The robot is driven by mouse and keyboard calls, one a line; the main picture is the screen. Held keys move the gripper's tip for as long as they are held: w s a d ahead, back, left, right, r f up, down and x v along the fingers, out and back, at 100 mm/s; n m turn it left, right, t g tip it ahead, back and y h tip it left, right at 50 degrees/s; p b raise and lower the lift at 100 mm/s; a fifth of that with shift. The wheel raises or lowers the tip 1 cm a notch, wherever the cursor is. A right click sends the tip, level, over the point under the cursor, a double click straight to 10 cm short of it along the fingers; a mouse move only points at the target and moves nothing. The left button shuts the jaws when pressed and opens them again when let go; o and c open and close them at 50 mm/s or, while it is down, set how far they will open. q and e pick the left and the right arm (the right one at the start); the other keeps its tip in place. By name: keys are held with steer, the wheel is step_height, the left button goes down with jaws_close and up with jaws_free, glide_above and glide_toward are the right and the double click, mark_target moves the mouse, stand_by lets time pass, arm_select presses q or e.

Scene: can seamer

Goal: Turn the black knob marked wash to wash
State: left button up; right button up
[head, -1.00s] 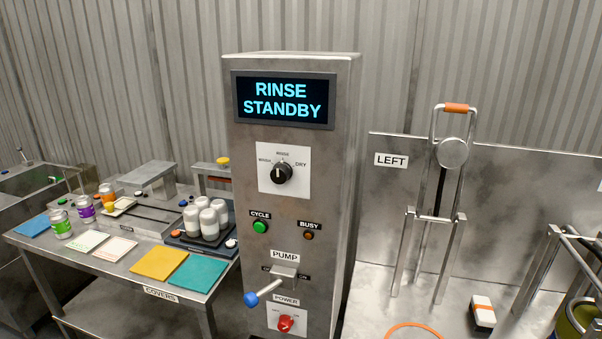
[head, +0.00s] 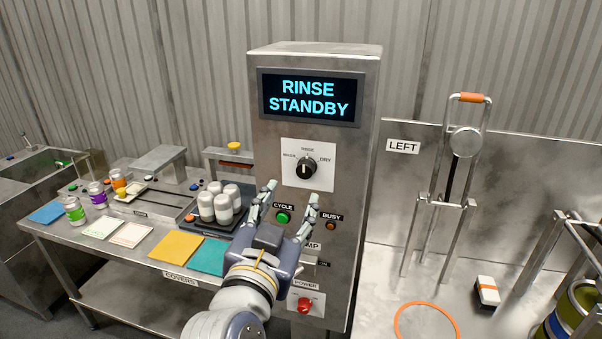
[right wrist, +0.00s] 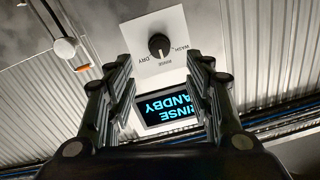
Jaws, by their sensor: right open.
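The black knob (head: 306,168) sits on a white plate (head: 322,186) on the steel cabinet, with labels around it and its pointer up towards RINSE. The display (head: 309,97) above reads RINSE STANDBY. My right gripper (head: 292,190) is open and empty, its fingers pointing up at the panel just below the knob. In the right wrist view the knob (right wrist: 159,45) appears beyond the open fingertips (right wrist: 160,65), apart from them, with the WASH, RINSE and DRY labels upside down. My left gripper is out of view.
Below the knob are the green CYCLE button (head: 283,217), the BUSY lamp (head: 331,226) and the red POWER knob (head: 304,306). My right arm partly hides the PUMP area. A table (head: 140,255) with cans and coloured covers stands left; a steel bench with a lever (head: 465,142) stands right.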

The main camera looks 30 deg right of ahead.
mark_target(304, 173)
steer(key=p+x, duration=0.3)
steer(key=x, duration=0.5)
steer(key=shift+w+d+r, duration=0.1)
steer(key=shift+w+d, duration=0.05)
steer(key=shift+d, duration=0.1)
steer(key=shift+w+d+p, duration=0.3)
steer(key=shift+w+d, duration=0.2)
steer(key=shift+d, duration=0.05)
steer(key=shift+c, duration=0.5)
steer(key=shift+a, duration=0.1)
steer(key=c, duration=1)
